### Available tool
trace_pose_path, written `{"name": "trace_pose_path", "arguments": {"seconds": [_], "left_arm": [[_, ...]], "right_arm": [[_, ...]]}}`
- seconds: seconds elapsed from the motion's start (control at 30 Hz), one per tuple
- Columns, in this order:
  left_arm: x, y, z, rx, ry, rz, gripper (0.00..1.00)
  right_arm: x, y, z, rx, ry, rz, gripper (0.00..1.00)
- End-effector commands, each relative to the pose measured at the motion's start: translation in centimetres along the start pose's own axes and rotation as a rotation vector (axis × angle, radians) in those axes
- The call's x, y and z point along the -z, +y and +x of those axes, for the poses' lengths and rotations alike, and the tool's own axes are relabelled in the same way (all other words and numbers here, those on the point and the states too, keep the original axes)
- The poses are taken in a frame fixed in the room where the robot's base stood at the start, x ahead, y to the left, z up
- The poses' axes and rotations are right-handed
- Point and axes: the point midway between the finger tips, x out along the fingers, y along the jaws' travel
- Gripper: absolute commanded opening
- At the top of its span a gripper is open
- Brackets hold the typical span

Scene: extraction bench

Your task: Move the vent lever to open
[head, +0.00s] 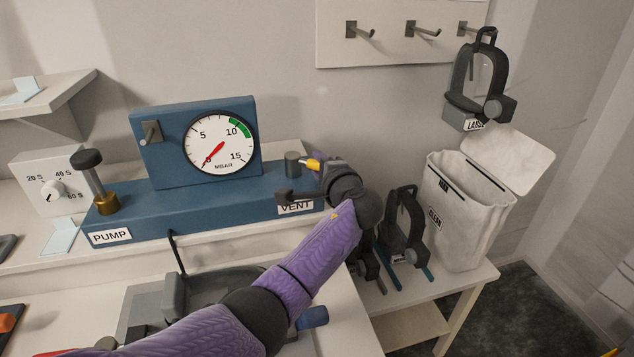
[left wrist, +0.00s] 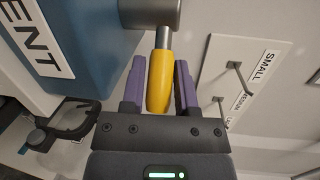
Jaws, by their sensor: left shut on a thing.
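The vent lever (head: 312,164) has a yellow grip and a grey hub at the right end of the blue pump unit (head: 200,203), behind the VENT label (head: 296,207). It points right from its hub in the head view. In the left wrist view the yellow grip (left wrist: 160,84) lies between the purple fingers of my left gripper (left wrist: 160,90), on a short metal rod from the hub. My left gripper (head: 322,172) is shut on this grip; its wrist hides part of the unit's right end in the head view. My right gripper is in neither view.
The gauge (head: 221,143) has its red needle near zero. A pump knob (head: 88,160) stands at the left. Dark masks (head: 403,230) and a white CLEAN bin (head: 465,215) stand right of my arm. Wall pegs (head: 424,31) hang above.

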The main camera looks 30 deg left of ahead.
Motion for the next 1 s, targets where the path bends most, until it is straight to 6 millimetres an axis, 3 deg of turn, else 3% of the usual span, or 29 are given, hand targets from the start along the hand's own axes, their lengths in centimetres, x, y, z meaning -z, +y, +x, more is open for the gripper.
{"name": "trace_pose_path", "arguments": {"seconds": [0.03, 0.3, 0.9, 0.93, 1.0], "left_arm": [[0.2, 0.7, 0.1, -0.009, -0.023, -0.002, 0.00], [0.3, 0.4, 0.3, -0.022, -0.125, -0.016, 0.00], [0.2, 0.1, 0.3, -0.026, -0.157, -0.022, 0.00], [0.2, 0.0, 0.3, -0.025, -0.157, -0.022, 0.44], [0.2, 0.0, 0.3, -0.025, -0.157, -0.022, 0.52]], "right_arm": [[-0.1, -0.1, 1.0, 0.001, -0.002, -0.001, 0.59], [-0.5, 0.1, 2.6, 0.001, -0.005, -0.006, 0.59], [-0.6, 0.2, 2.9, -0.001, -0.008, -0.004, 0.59], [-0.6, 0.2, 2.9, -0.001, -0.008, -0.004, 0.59], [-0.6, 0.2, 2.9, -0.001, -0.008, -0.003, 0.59]]}}
